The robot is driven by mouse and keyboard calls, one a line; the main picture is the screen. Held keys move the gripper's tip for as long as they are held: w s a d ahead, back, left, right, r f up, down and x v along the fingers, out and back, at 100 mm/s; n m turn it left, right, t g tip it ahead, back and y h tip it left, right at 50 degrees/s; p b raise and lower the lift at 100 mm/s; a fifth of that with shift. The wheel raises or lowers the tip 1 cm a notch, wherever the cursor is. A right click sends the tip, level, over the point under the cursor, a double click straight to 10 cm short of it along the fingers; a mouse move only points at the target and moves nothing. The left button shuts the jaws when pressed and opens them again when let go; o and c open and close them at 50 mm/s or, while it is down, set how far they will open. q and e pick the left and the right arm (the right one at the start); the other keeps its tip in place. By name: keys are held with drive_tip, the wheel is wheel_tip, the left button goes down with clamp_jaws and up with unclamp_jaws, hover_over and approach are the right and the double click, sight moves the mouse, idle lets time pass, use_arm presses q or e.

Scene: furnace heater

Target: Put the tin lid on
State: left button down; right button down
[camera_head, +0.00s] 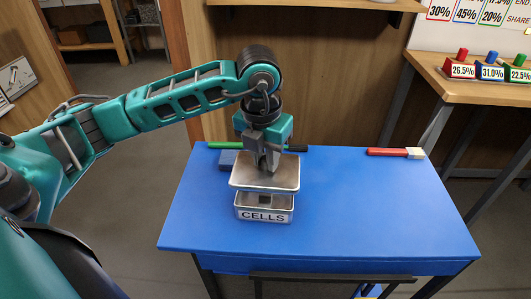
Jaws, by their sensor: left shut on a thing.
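The tin (265,214), a small metal box with a label reading CELLS, stands on the blue table. The tin lid (268,179) is a flat metal plate held above the tin, a little tilted, and a dark gap shows between them. My left gripper (268,164) comes down from above and is shut on the lid at its top. The fingertips are partly lost against the metal. Part of the tin's inside is hidden by the lid. My right gripper is not in view.
The blue table (370,205) is clear to the right of the tin. A green-handled tool (226,145) and a dark blue block (228,158) lie behind the tin. A red-handled brush (388,152) lies at the back right. A wooden bench (460,88) with coloured blocks stands beyond.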

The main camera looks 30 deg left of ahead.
sight(264, 169)
use_arm(q)
drive_tip(key=shift+a+f, duration=0.1)
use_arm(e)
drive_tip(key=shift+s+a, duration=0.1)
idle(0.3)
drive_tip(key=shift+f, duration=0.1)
